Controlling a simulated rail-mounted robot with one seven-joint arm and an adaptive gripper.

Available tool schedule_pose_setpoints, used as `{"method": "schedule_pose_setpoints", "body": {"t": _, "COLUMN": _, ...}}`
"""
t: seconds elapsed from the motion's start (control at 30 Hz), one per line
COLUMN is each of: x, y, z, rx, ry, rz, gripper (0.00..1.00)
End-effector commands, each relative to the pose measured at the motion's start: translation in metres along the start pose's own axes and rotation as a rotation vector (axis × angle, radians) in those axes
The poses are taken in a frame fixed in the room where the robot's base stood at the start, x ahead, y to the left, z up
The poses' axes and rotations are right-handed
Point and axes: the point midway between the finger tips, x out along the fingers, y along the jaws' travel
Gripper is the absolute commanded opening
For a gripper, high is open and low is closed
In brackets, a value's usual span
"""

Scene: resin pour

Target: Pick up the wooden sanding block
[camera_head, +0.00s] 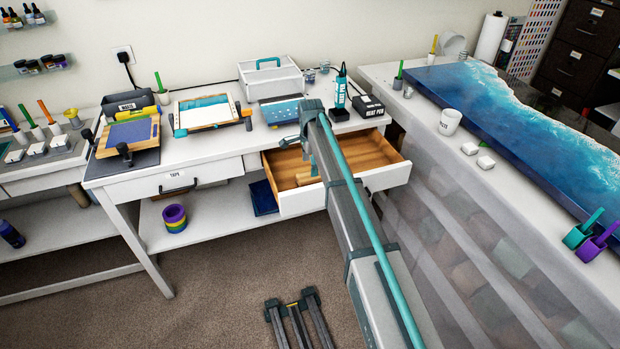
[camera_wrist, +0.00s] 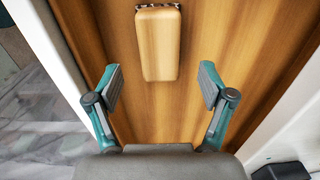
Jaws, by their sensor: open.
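The wooden sanding block (camera_wrist: 159,45) is a light wood piece with rounded edges and a dark strip at its far end. It lies on the wooden floor of the open drawer (camera_head: 392,177). In the wrist view it sits at the top centre, beyond and between the fingertips. My gripper (camera_wrist: 162,85) is open and empty, its two teal-and-grey fingers apart on either side of the block's line. In the head view a piece of the block (camera_head: 308,179) shows beside my arm, which hides much of the drawer. The fingers do not visibly touch the block.
The drawer's white walls stand close on both sides in the wrist view. A table with a blue resin slab (camera_head: 480,100) stands at right.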

Motion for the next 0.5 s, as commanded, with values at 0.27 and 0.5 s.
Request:
{"method": "schedule_pose_setpoints", "body": {"t": 0.27, "x": 0.02, "y": 0.001, "z": 0.003, "rx": -0.001, "ry": 0.0, "rz": 0.002, "gripper": 0.81}}
{"method": "schedule_pose_setpoints", "body": {"t": 0.5, "x": 0.049, "y": 0.0, "z": 0.004, "rx": -0.001, "ry": 0.0, "rz": 0.001, "gripper": 0.81}}
